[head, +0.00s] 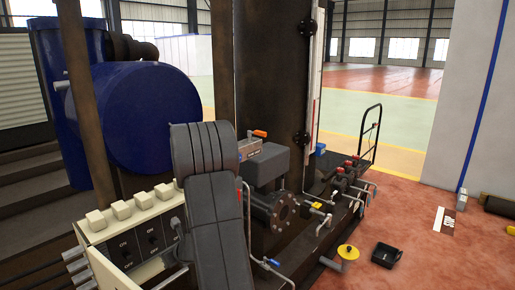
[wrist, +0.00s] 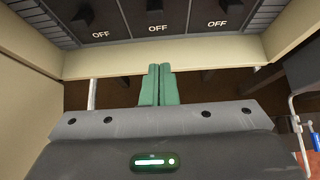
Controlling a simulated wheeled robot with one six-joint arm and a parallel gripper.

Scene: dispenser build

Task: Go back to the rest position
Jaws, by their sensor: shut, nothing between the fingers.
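My gripper (wrist: 160,70) shows in the wrist view as two green fingers pressed together, with nothing between them. The fingertips point at a beige control box (wrist: 30,42) and overlap its lower edge; I cannot tell whether they touch it. Dark switches with OFF labels (wrist: 157,29) line the panel above the fingers. In the head view, my dark grey arm stands in front of the beige control box (head: 98,222), and the gripper is hidden.
A blue tank (head: 140,115) stands at the left. Pipes and valves (head: 340,178) lie to the right of my arm. A yellow disc (head: 348,252) and a black box (head: 386,254) are on the red floor. Free floor (head: 440,270) shows at the right.

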